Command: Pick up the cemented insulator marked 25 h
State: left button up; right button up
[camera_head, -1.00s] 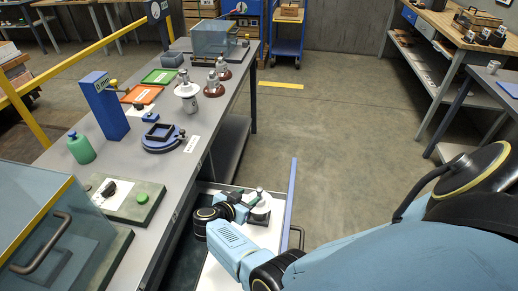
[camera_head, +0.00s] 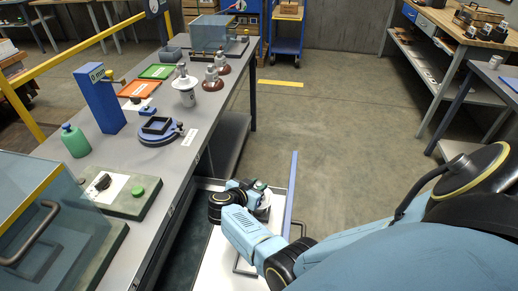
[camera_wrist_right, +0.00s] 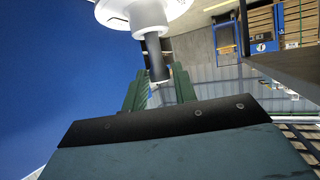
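A white insulator (camera_head: 265,207) is in the open drawer at the bench's right side, partly hidden by my right gripper (camera_head: 262,187). In the right wrist view, a white disc-shaped insulator with a grey pin (camera_wrist_right: 154,55) hangs from the top edge. The green fingers of my right gripper (camera_wrist_right: 160,88) stand apart on either side of the pin's end. I see no clear contact. No marking on this insulator can be read. My left gripper is not in view.
The drawer (camera_head: 292,190) has a raised blue edge on its right. On the bench stand a white insulator (camera_head: 185,92), two brown-based insulators (camera_head: 211,82), a blue post (camera_head: 100,100), a round blue fixture (camera_head: 158,133) and a green bottle (camera_head: 76,141). The floor right of the drawer is clear.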

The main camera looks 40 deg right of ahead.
grip_shut()
dwell(1.0)
jog(key=shift+w+r, duration=0.1)
jog(key=shift+r, duration=0.05)
